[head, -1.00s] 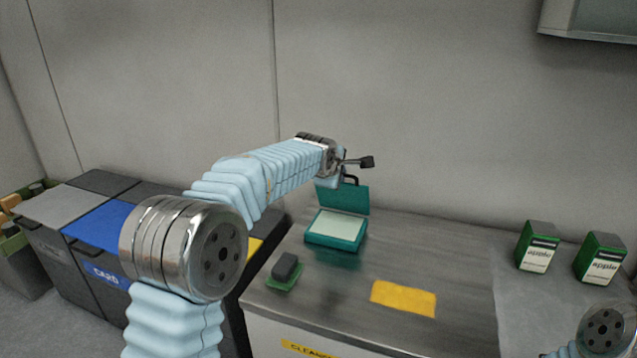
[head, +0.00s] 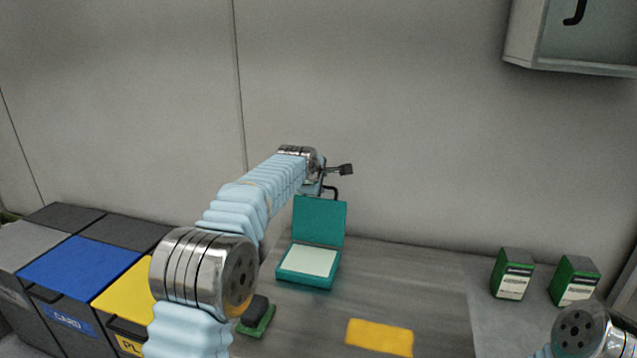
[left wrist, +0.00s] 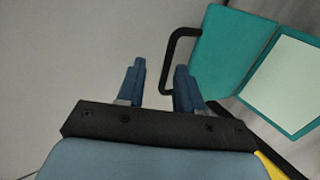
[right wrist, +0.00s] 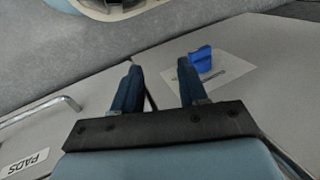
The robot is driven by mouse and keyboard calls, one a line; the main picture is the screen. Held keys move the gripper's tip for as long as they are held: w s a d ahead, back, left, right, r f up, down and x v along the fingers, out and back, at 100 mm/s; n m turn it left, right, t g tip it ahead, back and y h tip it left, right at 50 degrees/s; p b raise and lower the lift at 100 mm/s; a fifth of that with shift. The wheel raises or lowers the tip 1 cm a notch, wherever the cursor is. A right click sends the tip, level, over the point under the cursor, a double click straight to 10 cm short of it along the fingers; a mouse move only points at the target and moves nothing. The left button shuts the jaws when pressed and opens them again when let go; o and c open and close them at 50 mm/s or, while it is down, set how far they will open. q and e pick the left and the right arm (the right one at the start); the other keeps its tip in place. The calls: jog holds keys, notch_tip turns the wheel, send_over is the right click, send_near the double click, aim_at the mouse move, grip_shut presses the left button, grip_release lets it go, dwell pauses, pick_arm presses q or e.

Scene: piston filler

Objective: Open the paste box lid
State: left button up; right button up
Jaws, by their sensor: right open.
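The paste box (head: 307,281) is a teal box with a pale inside, on the grey counter in the head view. Its teal lid (head: 319,221) stands raised upright at the back, with a black handle (head: 330,190) on its top edge. The left wrist view also shows the lid (left wrist: 232,50) and its handle (left wrist: 171,62). My left gripper (left wrist: 160,75) is open and empty, with its fingers just beside the handle; in the head view it is above the lid. My right gripper (right wrist: 155,82) is open and empty, away from the box.
A dark sponge on a green pad (head: 256,318) and a yellow cloth (head: 380,337) lie on the counter. Two green boxes (head: 512,274) (head: 575,281) stand at the right. Recycling bins (head: 80,262) stand left. A wall cabinet (head: 570,60) hangs upper right.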

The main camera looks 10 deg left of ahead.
pick_arm(q)
jog(key=b+v, duration=0.3)
jog(key=v, duration=1)
jog(key=shift+s+r, duration=0.3)
jog(key=shift+s, duration=0.05)
jog(key=shift+a, duration=0.1)
